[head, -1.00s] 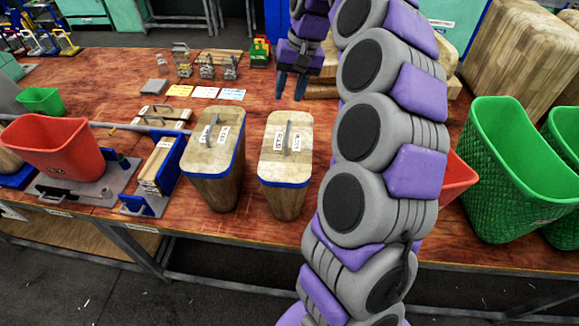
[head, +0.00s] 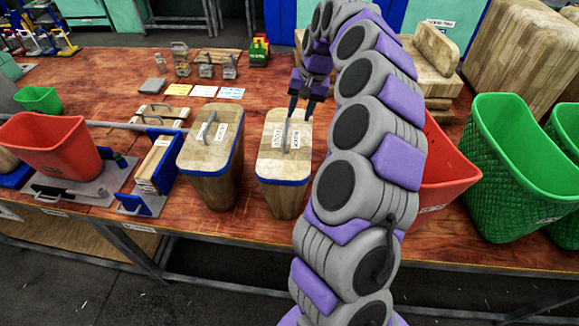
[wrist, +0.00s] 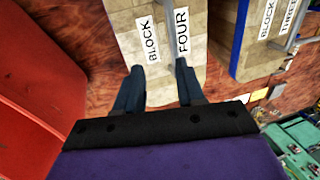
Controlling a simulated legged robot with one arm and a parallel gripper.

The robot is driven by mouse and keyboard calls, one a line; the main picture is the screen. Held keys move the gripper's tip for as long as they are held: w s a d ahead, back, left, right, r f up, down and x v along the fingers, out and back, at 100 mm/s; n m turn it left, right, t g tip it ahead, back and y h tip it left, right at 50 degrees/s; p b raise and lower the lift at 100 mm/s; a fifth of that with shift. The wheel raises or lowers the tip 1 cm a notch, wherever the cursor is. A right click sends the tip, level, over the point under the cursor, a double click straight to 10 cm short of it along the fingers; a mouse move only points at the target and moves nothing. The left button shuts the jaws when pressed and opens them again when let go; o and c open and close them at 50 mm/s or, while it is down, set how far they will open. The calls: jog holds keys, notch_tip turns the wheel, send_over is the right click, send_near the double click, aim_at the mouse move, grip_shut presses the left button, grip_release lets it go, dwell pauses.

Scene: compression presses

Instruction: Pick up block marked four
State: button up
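The block marked four (head: 270,165) is a tall wooden block with a blue band under its top and a metal handle. It stands upright on the table. In the wrist view its top (wrist: 124,18) carries labels reading "BLOCK" and "FOUR". My gripper (head: 302,108) is over the right back part of that block's top, fingers pointing down. In the wrist view my gripper (wrist: 156,82) is open, with nothing between its fingertips.
A similar block (head: 212,170) stands close on the left; its label in the wrist view (wrist: 266,20) seems to read "BLOCK THREE". A red bin (head: 445,170) is right of my arm, with a green bin (head: 520,150) beyond. Paper cards (head: 204,91) lie behind.

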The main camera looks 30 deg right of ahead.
aim_at(290, 139)
jog(key=shift+x, duration=0.9)
jog(key=shift+a+f, duration=0.3)
jog(key=shift+a, duration=0.05)
jog(key=shift+a+b+x, duration=0.15)
jog(key=shift+b+x, duration=0.3)
jog(key=shift+x, duration=0.7)
jog(key=shift+a+b+x, duration=0.2)
jog(key=shift+b+x, duration=0.2)
jog(key=shift+x, duration=0.8)
jog(key=shift+s+r, duration=0.1)
jog(key=shift+s, duration=0.05)
jog(key=shift+c, duration=0.5)
grip_shut()
